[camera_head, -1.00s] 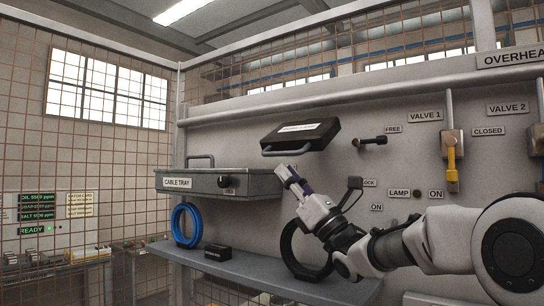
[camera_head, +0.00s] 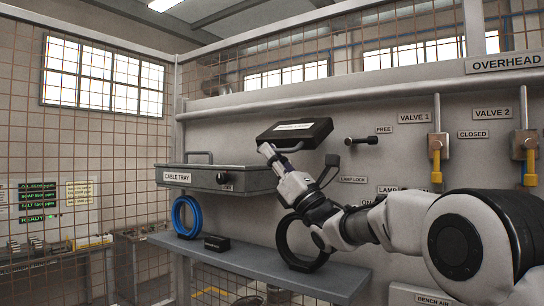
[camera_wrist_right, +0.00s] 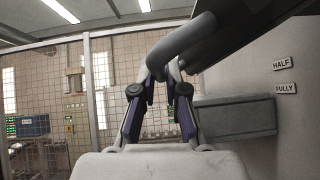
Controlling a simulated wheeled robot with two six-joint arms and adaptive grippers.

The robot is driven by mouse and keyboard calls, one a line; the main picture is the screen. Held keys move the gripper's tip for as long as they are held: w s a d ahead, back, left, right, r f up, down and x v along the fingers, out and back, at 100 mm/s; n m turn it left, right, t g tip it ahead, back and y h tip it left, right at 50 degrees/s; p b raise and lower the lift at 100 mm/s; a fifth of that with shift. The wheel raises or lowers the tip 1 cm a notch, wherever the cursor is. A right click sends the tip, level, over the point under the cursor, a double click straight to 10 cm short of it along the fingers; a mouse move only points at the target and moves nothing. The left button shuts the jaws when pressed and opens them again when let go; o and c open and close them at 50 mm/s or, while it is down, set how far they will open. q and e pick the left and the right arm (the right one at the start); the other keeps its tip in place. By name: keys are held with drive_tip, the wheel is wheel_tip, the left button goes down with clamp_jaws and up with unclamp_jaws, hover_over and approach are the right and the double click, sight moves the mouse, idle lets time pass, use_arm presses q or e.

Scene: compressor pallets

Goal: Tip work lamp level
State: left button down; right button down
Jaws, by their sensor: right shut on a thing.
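The work lamp (camera_head: 318,133) is a dark flat box with a white label on the back panel, sitting tilted in the head view. A grey bar handle (camera_head: 291,149) runs along its lower front edge. My right gripper (camera_head: 267,151) is at the left end of that handle. In the wrist view the handle (camera_wrist_right: 178,48) passes between the purple-padded fingers (camera_wrist_right: 162,90), and the gripper is shut on it. The dark lamp body (camera_wrist_right: 250,28) shows at the upper right there. My left gripper is out of view.
A grey cable tray (camera_head: 205,179) sits just below and left of the lamp. A blue cable coil (camera_head: 180,217) and a black ring (camera_head: 284,240) are at the shelf (camera_head: 245,267). A black lever (camera_head: 362,140) beside the FREE label and two yellow-handled valves (camera_head: 436,160) are to the right.

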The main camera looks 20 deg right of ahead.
drive_tip(key=shift+s+r+b, duration=0.2)
drive_tip(key=shift+r+b, duration=0.2)
drive_tip(key=shift+b, duration=0.2)
wheel_tip(320, 180, up, 7)
drive_tip(key=a+b, duration=0.1)
drive_tip(key=b, duration=0.3)
drive_tip(key=shift+s, duration=0.45)
drive_tip(key=c, duration=1.5)
unclamp_jaws()
drive_tip(key=shift+s+d, duration=0.15)
